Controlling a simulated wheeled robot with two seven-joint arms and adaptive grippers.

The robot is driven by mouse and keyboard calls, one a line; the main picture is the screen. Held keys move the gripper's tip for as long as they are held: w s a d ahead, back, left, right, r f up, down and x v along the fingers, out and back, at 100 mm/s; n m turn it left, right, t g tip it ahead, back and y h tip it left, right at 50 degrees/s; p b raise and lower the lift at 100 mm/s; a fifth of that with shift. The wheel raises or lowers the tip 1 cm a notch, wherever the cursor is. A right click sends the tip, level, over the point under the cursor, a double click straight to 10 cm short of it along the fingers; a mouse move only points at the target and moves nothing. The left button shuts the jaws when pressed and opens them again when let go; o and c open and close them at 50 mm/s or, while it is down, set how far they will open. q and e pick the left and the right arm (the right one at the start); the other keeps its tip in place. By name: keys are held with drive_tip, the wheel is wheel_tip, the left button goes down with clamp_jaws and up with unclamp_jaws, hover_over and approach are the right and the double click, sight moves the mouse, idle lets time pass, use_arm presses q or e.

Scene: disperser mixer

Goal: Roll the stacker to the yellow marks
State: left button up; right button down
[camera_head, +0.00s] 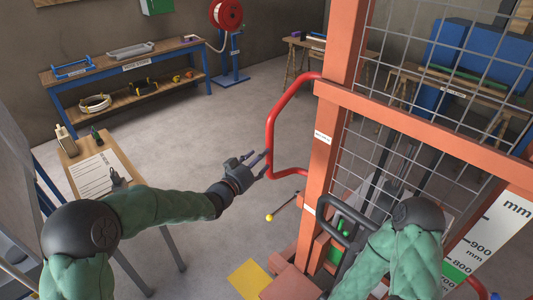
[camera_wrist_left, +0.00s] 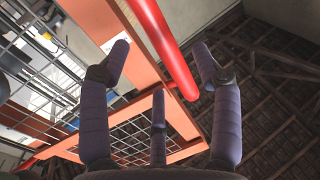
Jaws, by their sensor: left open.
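The stacker is an orange frame (camera_head: 340,60) with a wire mesh panel, at the right of the head view. A red bar handle (camera_head: 271,125) bends out from its left side. My left gripper (camera_head: 262,163) is open beside the lower part of this handle. In the left wrist view, the red bar (camera_wrist_left: 165,45) runs past, between the open fingers (camera_wrist_left: 160,75), which are not closed on it. A yellow mark (camera_head: 250,279) lies on the floor at the bottom, partly cut off. My right arm is in front of the stacker; its gripper does not show.
A small table with a paper sheet (camera_head: 98,176) stands at the left, near my left arm. A workbench (camera_head: 125,65) and a red hose reel (camera_head: 226,14) are along the back wall. Open grey floor lies between. A white scale board (camera_head: 490,240) is at right.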

use_arm(q)
drive_tip(key=v, duration=0.6)
drive_tip(key=shift+a+f, duration=0.1)
idle(0.3)
